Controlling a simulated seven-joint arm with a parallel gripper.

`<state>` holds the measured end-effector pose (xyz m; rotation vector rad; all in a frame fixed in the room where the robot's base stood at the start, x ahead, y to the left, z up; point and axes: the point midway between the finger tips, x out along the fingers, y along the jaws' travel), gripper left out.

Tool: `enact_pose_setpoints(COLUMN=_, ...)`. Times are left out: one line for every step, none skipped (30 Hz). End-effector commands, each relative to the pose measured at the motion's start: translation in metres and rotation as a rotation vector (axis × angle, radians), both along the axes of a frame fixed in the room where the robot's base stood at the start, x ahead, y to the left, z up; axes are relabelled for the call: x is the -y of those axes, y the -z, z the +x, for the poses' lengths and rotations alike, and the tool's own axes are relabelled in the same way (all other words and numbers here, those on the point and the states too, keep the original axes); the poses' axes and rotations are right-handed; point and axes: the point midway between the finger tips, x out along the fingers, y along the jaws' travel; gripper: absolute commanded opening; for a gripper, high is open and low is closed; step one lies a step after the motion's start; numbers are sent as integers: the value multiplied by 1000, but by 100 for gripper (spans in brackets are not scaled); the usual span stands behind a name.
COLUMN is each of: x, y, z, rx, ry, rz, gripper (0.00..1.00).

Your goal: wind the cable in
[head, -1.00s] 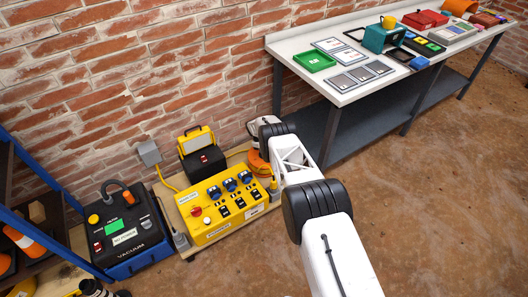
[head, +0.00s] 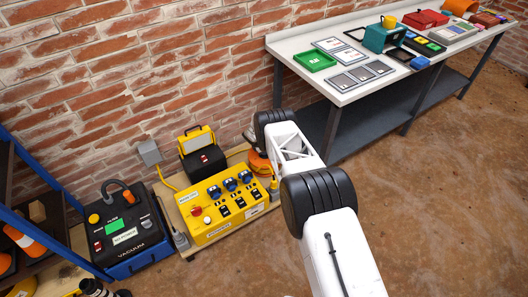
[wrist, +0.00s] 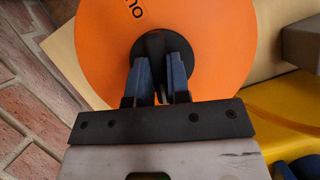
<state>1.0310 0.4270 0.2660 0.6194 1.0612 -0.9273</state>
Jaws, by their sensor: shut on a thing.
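An orange cable reel (head: 259,164) stands on the board against the brick wall, partly hidden by my arm in the head view. In the wrist view its round orange face (wrist: 105,45) fills the upper middle, with dark lettering near the top. My gripper (wrist: 160,65) has its blue fingers closed on a black grip (wrist: 155,43) at the reel's dark hub. In the head view my gripper is hidden. A yellow cable (head: 164,179) hangs below the grey wall box (head: 150,153); its full path is not clear.
A yellow power box (head: 220,206) with blue sockets sits left of my arm. A black and yellow case (head: 202,155) stands behind it. A vacuum (head: 128,235) and a blue rack (head: 35,205) are at the left. A workbench (head: 345,88) fills the upper right. The right floor is clear.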

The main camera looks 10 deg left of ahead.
Motion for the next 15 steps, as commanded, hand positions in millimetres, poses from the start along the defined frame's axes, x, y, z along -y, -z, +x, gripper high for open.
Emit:
enact_pose_setpoints(x=0, y=-1, z=0, rx=1, ry=-39, rz=0, gripper=0)
enact_pose_setpoints(x=0, y=-1, z=0, rx=1, ry=-63, rz=0, gripper=0)
enact_pose_setpoints(x=0, y=-1, z=0, rx=0, ry=-93, rz=0, gripper=0)
enact_pose_setpoints(x=0, y=-1, z=-1, rx=0, ry=-116, rz=0, gripper=0)
enact_pose_setpoints(x=0, y=0, z=-1, rx=0, ry=-135, rz=0, gripper=0)
enact_pose_setpoints(x=0, y=-1, z=-1, rx=1, ry=-160, rz=0, gripper=0)
enact_pose_setpoints(x=0, y=-1, z=-1, rx=0, ry=-177, rz=0, gripper=0)
enact_pose_setpoints(x=0, y=-1, z=-1, rx=1, ry=-193, rz=1, gripper=0)
enact_pose_setpoints(x=0, y=-1, z=0, rx=1, ry=-214, rz=1, gripper=0)
enact_pose_setpoints(x=0, y=-1, z=0, rx=1, ry=-225, rz=0, gripper=0)
enact_pose_setpoints(x=0, y=-1, z=0, rx=1, ry=-236, rz=0, gripper=0)
enact_pose_setpoints(x=0, y=-1, z=0, rx=0, ry=-250, rz=0, gripper=0)
enact_pose_setpoints(x=0, y=-1, z=-1, rx=1, ry=-258, rz=1, gripper=0)
enact_pose_setpoints(x=0, y=-1, z=0, rx=1, ry=-265, rz=1, gripper=0)
enact_pose_setpoints(x=0, y=-1, z=-1, rx=2, ry=-272, rz=1, gripper=0)
